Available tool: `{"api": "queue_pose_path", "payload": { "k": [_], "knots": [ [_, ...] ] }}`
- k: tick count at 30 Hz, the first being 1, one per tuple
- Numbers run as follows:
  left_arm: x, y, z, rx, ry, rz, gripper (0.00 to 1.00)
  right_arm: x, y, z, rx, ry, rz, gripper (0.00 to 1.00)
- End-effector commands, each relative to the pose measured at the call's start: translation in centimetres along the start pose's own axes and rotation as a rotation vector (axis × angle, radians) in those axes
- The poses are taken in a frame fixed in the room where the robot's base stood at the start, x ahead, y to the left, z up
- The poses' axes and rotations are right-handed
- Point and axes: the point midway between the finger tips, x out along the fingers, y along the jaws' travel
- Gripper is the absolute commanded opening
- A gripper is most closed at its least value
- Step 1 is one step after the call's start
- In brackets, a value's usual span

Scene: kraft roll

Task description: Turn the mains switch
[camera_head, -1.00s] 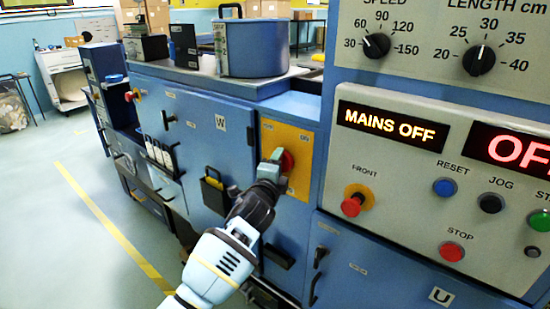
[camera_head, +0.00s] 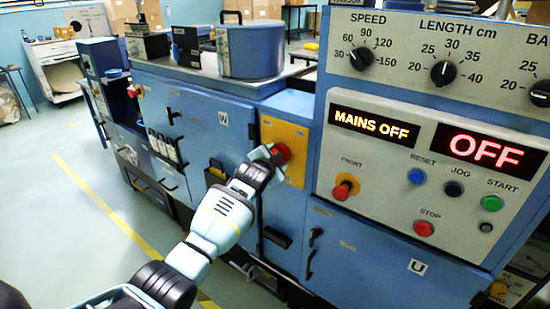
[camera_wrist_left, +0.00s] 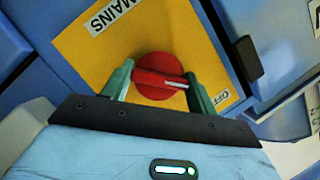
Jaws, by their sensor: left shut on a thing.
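The mains switch is a red rotary knob (camera_head: 281,153) on a yellow plate (camera_head: 296,136) on the blue machine. In the left wrist view the red knob (camera_wrist_left: 152,80) sits between the two green fingers of my left gripper (camera_wrist_left: 158,88), which is shut on it. A white mark on the knob points right, towards the OFF label (camera_wrist_left: 222,98); the MAINS label (camera_wrist_left: 108,17) is at the upper left of the plate. The display (camera_head: 388,129) reads MAINS OFF. In the head view my left gripper (camera_head: 271,155) reaches the knob from the lower left. My right gripper is out of view.
Right of the knob is a grey control panel (camera_head: 400,185) with a red front button (camera_head: 343,189), a stop button (camera_head: 424,228) and a second display (camera_head: 487,152) reading OFF. A black handle (camera_head: 313,237) lies below. The floor at left is clear.

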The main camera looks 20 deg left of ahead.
Motion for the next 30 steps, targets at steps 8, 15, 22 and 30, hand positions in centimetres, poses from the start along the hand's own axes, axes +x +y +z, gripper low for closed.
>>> {"api": "queue_pose_path", "payload": {
  "k": [8, 15, 22, 30],
  "knots": [
    [0.00, -0.13, -0.08, -0.048, 0.002, 0.018, 0.35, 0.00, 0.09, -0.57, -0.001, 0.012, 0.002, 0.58],
    [0.01, -0.08, -0.03, -0.054, 0.001, 0.021, 0.35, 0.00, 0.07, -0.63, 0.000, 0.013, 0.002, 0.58],
    [0.01, -0.07, -0.03, -0.054, 0.001, 0.021, 0.67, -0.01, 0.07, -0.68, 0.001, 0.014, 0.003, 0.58],
    [0.02, -0.04, -0.01, -0.052, 0.001, 0.021, 0.80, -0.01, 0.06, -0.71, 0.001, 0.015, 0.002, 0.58]
  ]
}}
